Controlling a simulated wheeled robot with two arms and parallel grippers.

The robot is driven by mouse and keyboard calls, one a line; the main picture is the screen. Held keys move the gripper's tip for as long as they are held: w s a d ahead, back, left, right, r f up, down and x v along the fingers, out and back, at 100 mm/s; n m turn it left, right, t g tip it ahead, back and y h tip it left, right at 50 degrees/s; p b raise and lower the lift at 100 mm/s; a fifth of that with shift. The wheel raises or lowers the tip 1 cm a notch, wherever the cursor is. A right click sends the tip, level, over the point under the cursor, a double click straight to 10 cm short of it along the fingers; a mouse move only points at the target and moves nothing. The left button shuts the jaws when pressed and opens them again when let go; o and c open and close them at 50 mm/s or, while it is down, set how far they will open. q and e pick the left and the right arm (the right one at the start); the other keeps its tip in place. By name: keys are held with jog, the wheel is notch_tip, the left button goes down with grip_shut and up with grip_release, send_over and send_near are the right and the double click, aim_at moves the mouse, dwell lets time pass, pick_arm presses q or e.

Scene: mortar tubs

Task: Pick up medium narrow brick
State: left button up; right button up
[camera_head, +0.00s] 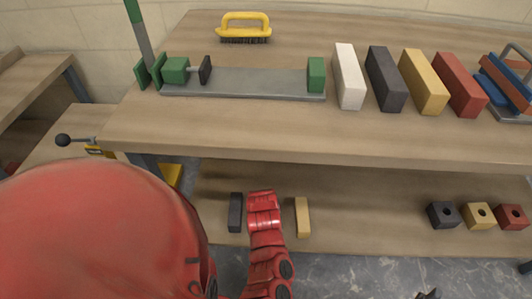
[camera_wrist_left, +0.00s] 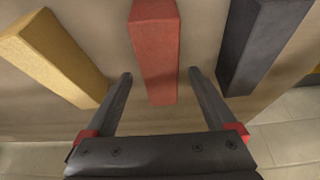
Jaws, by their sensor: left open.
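In the left wrist view a red narrow brick (camera_wrist_left: 155,50) lies in the middle, its near end between the fingers of my left gripper (camera_wrist_left: 160,73). The gripper is open, with a gap on each side of the brick. A yellow brick (camera_wrist_left: 55,58) is to the left and a dark grey brick (camera_wrist_left: 258,40) to the right. In the head view the dark brick (camera_head: 235,212) and yellow brick (camera_head: 302,217) lie on the lower shelf (camera_head: 365,215). My red arm hides the space between them, and the left gripper does not show there.
The upper tabletop (camera_head: 250,130) overhangs the shelf. On it stand larger white (camera_head: 348,78), dark (camera_head: 385,80), yellow (camera_head: 423,83) and red (camera_head: 459,86) bricks, a grey fixture (camera_head: 245,84) and a yellow brush (camera_head: 244,27). Holed blocks (camera_head: 478,215) sit at the shelf's right.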

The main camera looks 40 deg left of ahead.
pick_arm(q)
jog(key=shift+x, duration=1.05)
jog(key=shift+s, duration=0.1)
jog(key=shift+c, duration=0.2)
grip_shut()
